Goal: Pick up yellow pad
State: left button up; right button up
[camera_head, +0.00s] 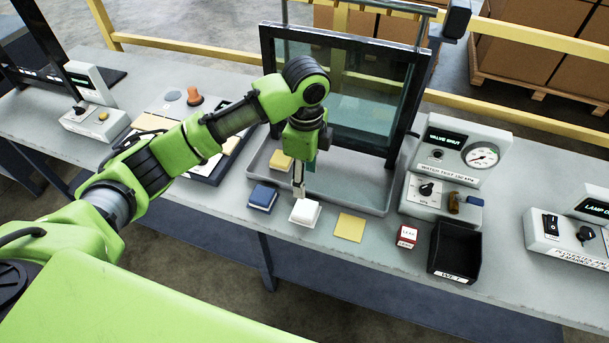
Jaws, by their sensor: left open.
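A thick yellow pad (281,160) lies in the grey tray (376,208), at its left end, partly hidden by my left arm. A flat yellow square (350,227) lies on the bench in front of the tray. A blue pad (262,196) and a white pad (304,212) sit in a row to its left. My left gripper (299,190) is open and points down just above and behind the white pad, to the right of the thick yellow pad. Whether it touches the white pad cannot be told. My right gripper is out of view.
A framed glass pane (345,85) stands upright at the tray. To the right are a red-and-white box (407,236), a black bin (455,250) and a gauge unit (460,150). A lamp control box (568,238) stands at the far right. A yellow rail (540,127) runs behind the bench.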

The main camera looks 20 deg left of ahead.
aim_at(279, 161)
jog(key=i+l+u, duration=0.3)
jog(key=l, duration=0.35)
jog(key=l+u, duration=0.35)
jog(key=l, duration=0.3)
jog(key=l+u, duration=0.3)
jog(key=l, duration=0.4)
